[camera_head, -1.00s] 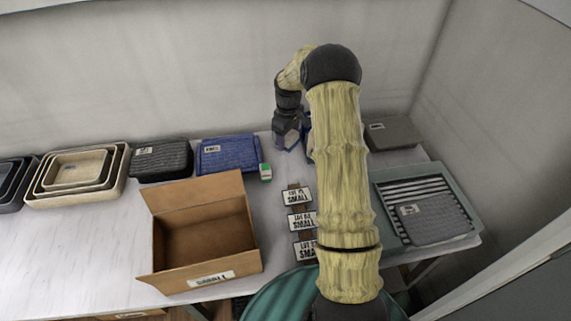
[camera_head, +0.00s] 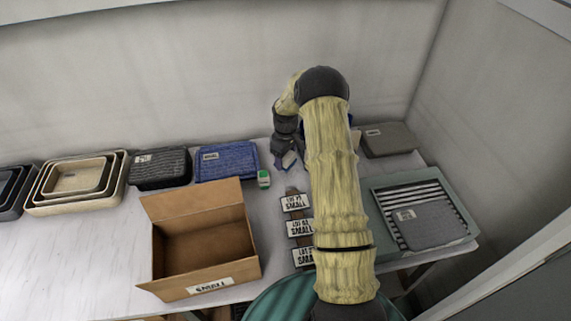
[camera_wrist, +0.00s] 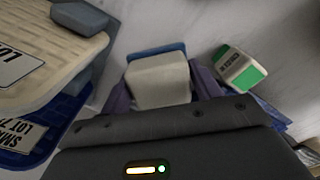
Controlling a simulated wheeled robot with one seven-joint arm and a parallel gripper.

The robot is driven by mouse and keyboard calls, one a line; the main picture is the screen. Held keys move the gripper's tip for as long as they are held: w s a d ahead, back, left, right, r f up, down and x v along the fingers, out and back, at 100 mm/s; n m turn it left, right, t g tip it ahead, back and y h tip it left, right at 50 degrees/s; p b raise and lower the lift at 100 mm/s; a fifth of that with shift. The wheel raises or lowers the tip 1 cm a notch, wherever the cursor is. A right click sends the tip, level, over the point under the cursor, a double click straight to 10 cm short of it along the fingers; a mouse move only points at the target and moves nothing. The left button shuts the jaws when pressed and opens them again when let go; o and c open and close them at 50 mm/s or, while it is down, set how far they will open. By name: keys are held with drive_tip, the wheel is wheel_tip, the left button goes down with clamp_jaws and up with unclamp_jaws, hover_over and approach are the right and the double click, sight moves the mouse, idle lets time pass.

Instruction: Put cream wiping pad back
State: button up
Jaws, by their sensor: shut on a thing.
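The cream wiping pad (camera_wrist: 160,80) has a blue backing and sits between the purple fingers of my gripper (camera_wrist: 163,92) in the wrist view. My gripper is shut on it. In the head view my gripper (camera_head: 287,160) is over the back of the table, right of the green-and-white block (camera_head: 264,179), with a small pale bit of the pad showing. The green-and-white block (camera_wrist: 239,70) is right of the held pad in the wrist view, apart from it. I cannot tell whether the pad touches the table.
In the wrist view, a cream panel (camera_wrist: 45,55) lies over a blue one (camera_wrist: 50,130) at left, with a grey block (camera_wrist: 80,17) on it. An open cardboard box (camera_head: 200,275), labelled cards (camera_head: 300,228), a slatted tray (camera_head: 385,215) and a dark panel (camera_head: 160,167) surround my arm.

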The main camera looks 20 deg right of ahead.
sight(285, 164)
drive_tip(key=shift+f+p, duration=0.3)
drive_tip(key=shift+f, duration=1.55)
drive_tip(key=shift+f, duration=0.15)
drive_tip(key=o, duration=1)
drive_tip(key=shift+c, duration=0.2)
wheel_tip(285, 164, up, 12)
drive_tip(key=shift+r+b, duration=0.15)
drive_tip(key=shift+b, duration=0.85)
